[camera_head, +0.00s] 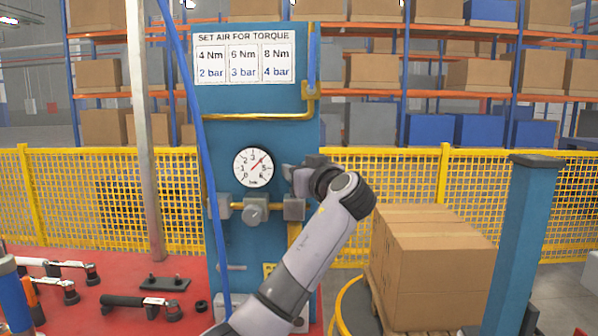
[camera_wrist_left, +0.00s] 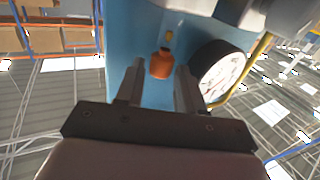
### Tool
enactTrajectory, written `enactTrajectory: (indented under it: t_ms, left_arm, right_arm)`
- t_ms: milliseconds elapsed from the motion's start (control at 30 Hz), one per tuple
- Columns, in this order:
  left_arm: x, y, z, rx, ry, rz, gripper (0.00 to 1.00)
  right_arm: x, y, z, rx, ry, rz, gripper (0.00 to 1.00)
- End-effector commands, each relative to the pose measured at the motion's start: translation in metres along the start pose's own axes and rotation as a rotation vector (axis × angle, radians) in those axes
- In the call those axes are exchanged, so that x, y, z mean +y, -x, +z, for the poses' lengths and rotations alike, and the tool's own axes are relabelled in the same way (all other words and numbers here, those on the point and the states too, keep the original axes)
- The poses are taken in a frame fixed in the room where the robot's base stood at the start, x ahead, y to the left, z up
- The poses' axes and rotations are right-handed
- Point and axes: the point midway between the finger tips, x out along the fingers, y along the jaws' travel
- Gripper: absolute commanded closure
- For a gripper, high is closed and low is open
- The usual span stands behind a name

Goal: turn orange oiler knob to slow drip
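The orange oiler knob (camera_wrist_left: 161,65) shows in the left wrist view against the blue panel, with a small yellow-orange piece above it in the picture. My left gripper (camera_wrist_left: 159,78) is open, one finger on each side of the knob's line. The knob appears at or just beyond the fingertips; I cannot tell whether they touch it. In the head view my left gripper (camera_head: 297,174) is at the blue panel (camera_head: 255,125), right of the round gauge (camera_head: 253,167), and the knob is hidden there. My right gripper is in neither view.
The gauge (camera_wrist_left: 222,72) is close to the right finger in the left wrist view. Below the gauge, a grey regulator knob (camera_head: 255,210) sits on the panel. Tools lie on the red table (camera_head: 80,315) at left. Cardboard boxes (camera_head: 435,265) stand at right.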

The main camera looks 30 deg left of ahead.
Motion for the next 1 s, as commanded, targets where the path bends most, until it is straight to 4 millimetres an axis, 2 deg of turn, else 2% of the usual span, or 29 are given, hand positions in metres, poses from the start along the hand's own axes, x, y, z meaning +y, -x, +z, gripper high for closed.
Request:
enactTrajectory:
  t_ms: [167, 400, 600, 1000]
  left_arm:
    - [0.001, 0.008, 0.001, 0.001, 0.002, 0.003, 0.62]
    - [0.001, 0.046, 0.003, 0.000, 0.003, 0.005, 0.62]
    - [0.000, 0.068, 0.001, 0.000, 0.001, 0.001, 0.62]
    - [0.000, 0.072, 0.000, 0.000, -0.001, 0.000, 0.62]
  right_arm:
    - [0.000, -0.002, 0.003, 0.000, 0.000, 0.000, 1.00]
    - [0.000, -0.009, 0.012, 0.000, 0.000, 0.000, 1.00]
    - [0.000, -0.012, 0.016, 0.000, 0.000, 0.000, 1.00]
    - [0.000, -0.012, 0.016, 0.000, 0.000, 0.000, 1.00]
